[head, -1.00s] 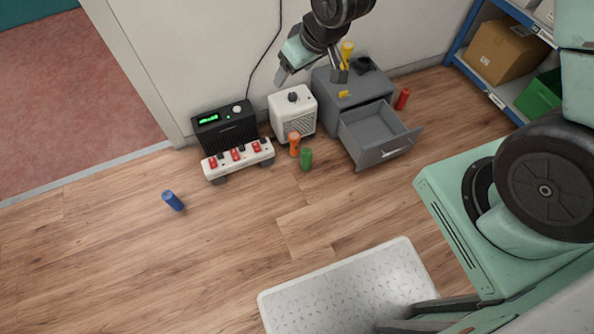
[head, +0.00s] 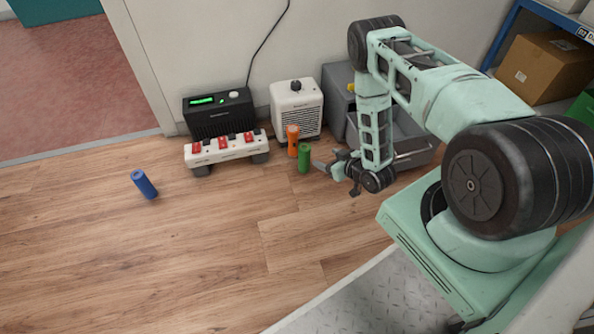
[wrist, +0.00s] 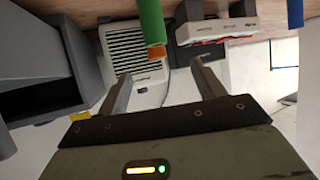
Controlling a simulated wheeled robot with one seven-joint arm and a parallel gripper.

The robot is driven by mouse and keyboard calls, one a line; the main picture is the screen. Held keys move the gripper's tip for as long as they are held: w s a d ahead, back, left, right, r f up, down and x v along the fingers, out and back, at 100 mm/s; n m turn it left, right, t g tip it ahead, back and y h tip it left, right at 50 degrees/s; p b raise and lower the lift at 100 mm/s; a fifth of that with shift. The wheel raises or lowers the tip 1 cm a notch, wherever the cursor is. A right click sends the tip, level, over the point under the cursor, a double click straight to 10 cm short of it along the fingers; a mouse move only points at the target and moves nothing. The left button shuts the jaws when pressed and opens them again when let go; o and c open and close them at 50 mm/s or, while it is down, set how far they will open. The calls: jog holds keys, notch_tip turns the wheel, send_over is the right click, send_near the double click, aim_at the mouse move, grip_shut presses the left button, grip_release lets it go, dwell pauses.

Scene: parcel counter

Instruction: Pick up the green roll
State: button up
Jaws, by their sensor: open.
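The green roll (head: 304,158) stands upright on the wood floor, just in front of the orange roll (head: 293,141). My gripper (head: 336,178) is low to the right of the green roll, open and empty, its fingers apart from it. In the wrist view, the green roll (wrist: 151,22) comes in from the top edge, beyond the spread fingers of my gripper (wrist: 160,85). Part of the orange roll (wrist: 157,52) shows beside its end.
A white heater (head: 296,110) stands behind the rolls. A power strip (head: 226,149) and black radio (head: 218,115) are to the left. The grey drawer cabinet (head: 338,84) is partly hidden behind my arm.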

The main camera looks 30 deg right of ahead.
aim_at(307, 152)
jog(key=b+x, duration=0.2)
jog(key=x, duration=0.2)
jog(key=b+x, duration=0.2)
jog(key=x, duration=0.2)
jog(key=b+x, duration=0.3)
jog(key=x, duration=0.1)
jog(key=shift+s+d+f, duration=0.15)
jog(key=shift+f, duration=0.25)
jog(key=b+x, duration=0.4)
jog(key=shift+d+f, duration=0.35)
jog(key=shift+w+f, duration=0.1)
jog(key=shift+w, duration=0.4)
jog(key=shift+a, duration=0.1)
jog(key=c, duration=1.1)
jog(key=shift+c, duration=0.2)
